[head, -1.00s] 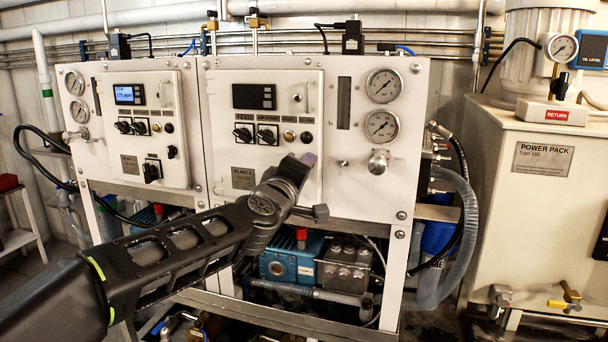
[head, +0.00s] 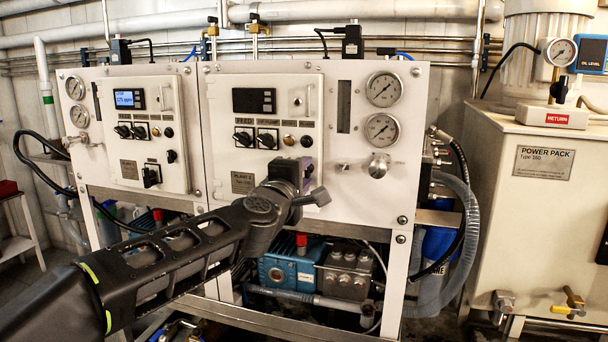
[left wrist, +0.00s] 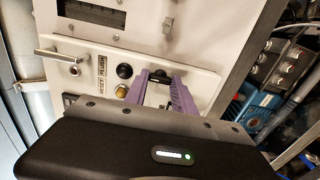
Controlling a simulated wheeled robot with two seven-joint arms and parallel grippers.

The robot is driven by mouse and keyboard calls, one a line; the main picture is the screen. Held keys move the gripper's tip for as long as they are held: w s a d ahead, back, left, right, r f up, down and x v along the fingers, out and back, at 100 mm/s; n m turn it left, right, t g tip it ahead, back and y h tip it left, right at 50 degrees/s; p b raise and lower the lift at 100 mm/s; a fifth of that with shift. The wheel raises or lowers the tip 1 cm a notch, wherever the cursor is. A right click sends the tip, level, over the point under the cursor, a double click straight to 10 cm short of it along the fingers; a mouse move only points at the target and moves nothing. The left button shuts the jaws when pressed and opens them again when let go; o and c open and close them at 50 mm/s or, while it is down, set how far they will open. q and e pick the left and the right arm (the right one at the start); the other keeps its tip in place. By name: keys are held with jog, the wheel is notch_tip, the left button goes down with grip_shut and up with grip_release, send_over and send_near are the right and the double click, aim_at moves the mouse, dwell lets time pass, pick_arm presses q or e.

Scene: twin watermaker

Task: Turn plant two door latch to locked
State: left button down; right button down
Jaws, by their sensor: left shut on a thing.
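The plant two door (head: 276,112) is the white panel door in the middle of the head view, and it looks closed. Its latch is a small black knob (left wrist: 159,74) near the door's edge, seen in the left wrist view between the purple fingers. My left gripper (left wrist: 160,88) is shut on this latch. In the head view the left gripper (head: 306,168) is at the door's lower right edge and hides the latch. The exact angle of the latch is hard to tell. My right gripper is not in view.
A silver lever (left wrist: 65,56), an amber button (left wrist: 121,90) and a black button (left wrist: 125,71) sit close by on the door. Gauges (head: 382,128) and a silver knob (head: 378,165) are to the right. The plant one door (head: 146,130) stands to the left.

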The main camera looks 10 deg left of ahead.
pick_arm(q)
jog(key=c, duration=1)
grip_release()
jog(key=shift+c, duration=0.2)
jog(key=s, duration=0.7)
jog(key=shift+s+a, duration=0.25)
jog(key=shift+s, duration=0.15)
